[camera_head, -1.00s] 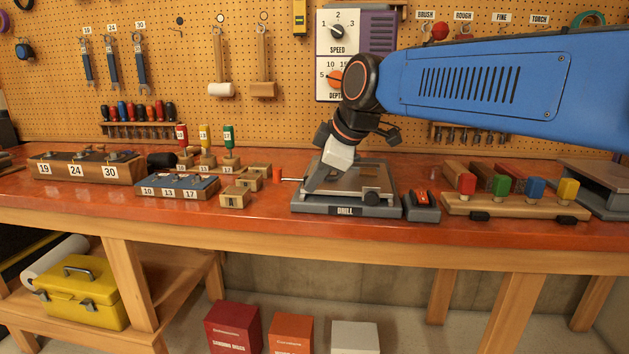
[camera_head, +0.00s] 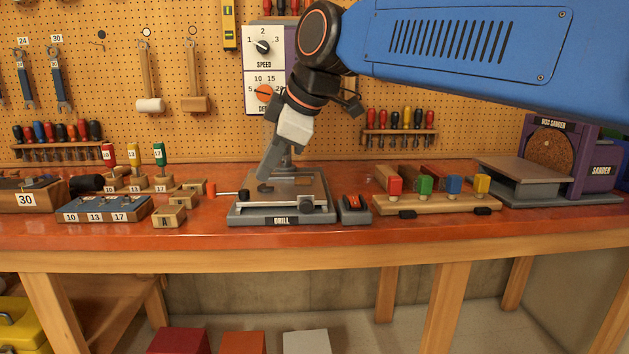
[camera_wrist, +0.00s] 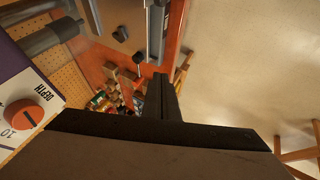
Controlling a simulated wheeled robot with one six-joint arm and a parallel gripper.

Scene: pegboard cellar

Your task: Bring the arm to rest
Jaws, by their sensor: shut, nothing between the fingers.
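My gripper (camera_head: 268,172) hangs from my blue arm in front of the drill press. Its dark fingers are shut, and nothing shows between them. In the head view the fingers point down and slightly left, overlapping the drill base (camera_head: 283,220) and its plate; I cannot tell exactly how far apart they are. In the wrist view the shut gripper (camera_wrist: 163,90) shows as a dark bar, with bench and floor beyond it. My arm covers part of the drill's upper body and the pegboard behind.
The drill's control panel (camera_head: 264,90) stands behind my wrist. A switch box (camera_head: 354,209) is right of the drill, then a rack of coloured handles (camera_head: 440,203) and a disc sander (camera_head: 552,150). Left are a numbered block (camera_head: 105,208) and wooden blocks (camera_head: 169,217).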

